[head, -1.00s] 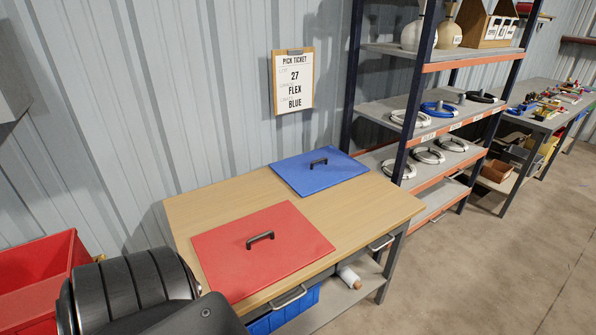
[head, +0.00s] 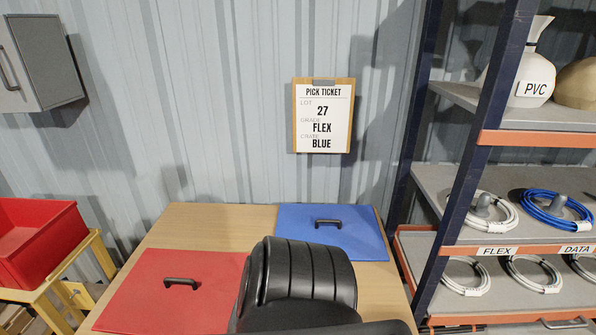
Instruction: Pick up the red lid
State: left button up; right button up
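The red lid (head: 165,297) is a flat square panel lying on the left part of the wooden table, with a dark bar handle (head: 181,284) standing up in its middle. A black part of my own arm covers the lid's right edge in the head view. The blue lid (head: 345,243) lies at the back right of the same table, with its own dark handle (head: 328,223). Neither of my grippers shows, so I cannot see their fingers.
The wooden table (head: 205,228) has bare top between the lids. A red bin (head: 42,245) on a yellow stand is at left. A shelf rack (head: 500,228) with cable coils stands at right. A pick ticket (head: 322,118) on the wall reads lot 27, FLEX, BLUE. A grey cabinet (head: 38,62) hangs upper left.

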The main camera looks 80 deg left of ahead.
aim_at(166, 292)
jog(key=i, duration=0.45)
jog(key=u, duration=2.4)
